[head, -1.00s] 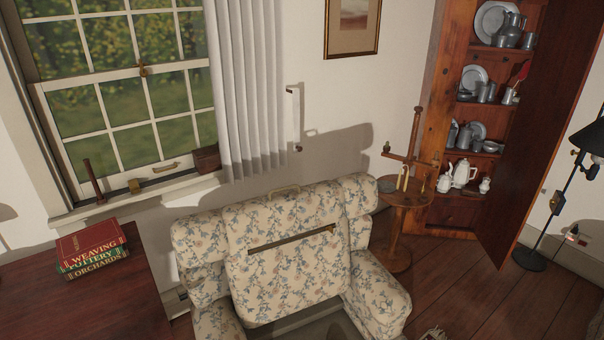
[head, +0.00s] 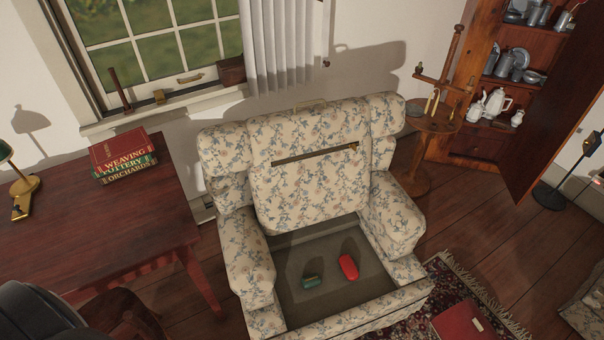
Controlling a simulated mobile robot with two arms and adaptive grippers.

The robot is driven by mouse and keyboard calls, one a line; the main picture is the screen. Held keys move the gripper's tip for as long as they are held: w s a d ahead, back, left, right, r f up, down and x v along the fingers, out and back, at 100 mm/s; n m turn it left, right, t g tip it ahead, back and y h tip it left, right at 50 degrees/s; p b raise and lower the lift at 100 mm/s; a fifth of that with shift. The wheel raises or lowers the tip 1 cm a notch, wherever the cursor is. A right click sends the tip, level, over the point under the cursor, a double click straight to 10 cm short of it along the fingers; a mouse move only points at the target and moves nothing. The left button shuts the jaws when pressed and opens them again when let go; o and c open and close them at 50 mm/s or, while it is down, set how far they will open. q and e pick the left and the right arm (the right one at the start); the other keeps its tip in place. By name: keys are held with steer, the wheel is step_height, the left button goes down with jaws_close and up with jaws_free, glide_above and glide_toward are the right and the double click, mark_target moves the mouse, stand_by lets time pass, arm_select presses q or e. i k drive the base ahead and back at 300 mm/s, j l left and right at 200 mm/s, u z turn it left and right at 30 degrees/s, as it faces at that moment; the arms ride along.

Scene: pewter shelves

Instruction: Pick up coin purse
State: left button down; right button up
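A floral armchair (head: 250,268) stands in the middle of the head view, with no cushion over its recessed grey seat. Inside the recess lie two small things, apart from each other. One is a red, rounded, oblong item (head: 348,267) on the right. The other is a smaller dark green item (head: 312,282) with a lighter edge, on the left. Either could be the coin purse; I cannot tell which from here. Neither of my grippers is in view.
A dark red wooden table (head: 90,225) with stacked books (head: 122,155) and a brass lamp (head: 24,190) is at left. A small round stand (head: 432,122) and a pewter cupboard (head: 475,143) are at right. A patterned rug (head: 455,280) lies at the chair's front right.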

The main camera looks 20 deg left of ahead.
mark_target(312, 281)
steer(key=i+u, duration=0.15)
steer(key=u, duration=0.35)
steer(key=i+u, duration=0.15)
steer(key=u, duration=0.35)
steer(key=i+u, duration=0.2)
steer(key=u, duration=0.25)
